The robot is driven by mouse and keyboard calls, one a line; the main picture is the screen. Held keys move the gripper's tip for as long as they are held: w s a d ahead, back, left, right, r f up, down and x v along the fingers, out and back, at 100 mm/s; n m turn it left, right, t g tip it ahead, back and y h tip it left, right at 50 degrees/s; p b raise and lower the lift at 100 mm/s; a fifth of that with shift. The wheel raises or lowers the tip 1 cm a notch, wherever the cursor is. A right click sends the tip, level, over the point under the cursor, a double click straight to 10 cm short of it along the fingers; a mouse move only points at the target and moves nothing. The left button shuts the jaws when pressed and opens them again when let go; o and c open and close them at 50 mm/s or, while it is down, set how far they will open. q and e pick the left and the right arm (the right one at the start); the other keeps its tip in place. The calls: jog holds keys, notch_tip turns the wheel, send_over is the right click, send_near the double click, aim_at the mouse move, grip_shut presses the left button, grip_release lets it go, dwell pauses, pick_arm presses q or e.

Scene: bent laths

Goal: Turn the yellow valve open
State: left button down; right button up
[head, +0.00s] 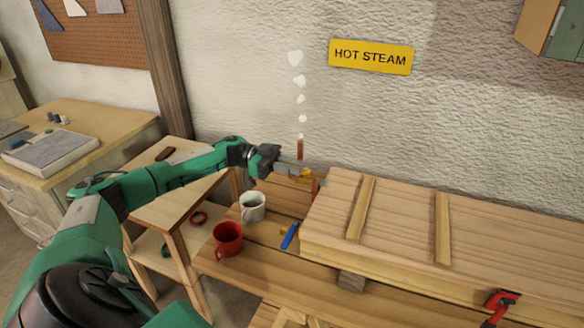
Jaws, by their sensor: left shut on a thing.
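The yellow valve (307,174) shows only as a small yellow patch at the left end of the long wooden box, by the wall. My left gripper (299,170) reaches it from the left and is shut on it; its fingers hide most of the valve, so I cannot tell which way the handle is turned. A short brown pipe (300,149) stands upright just above the fingers. White puffs (299,99) rise from the pipe in a column. My right gripper is out of view.
The long wooden box (405,220) fills the right of the bench. A white mug (252,207), a red mug (228,239) and a blue-handled tool (290,236) lie below my left forearm. A red clamp (501,301) sits at the lower right. A yellow HOT STEAM sign (370,57) hangs on the wall.

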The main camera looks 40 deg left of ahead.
pick_arm(q)
jog(key=c, duration=1.4)
grip_release()
jog(key=shift+o, duration=0.2)
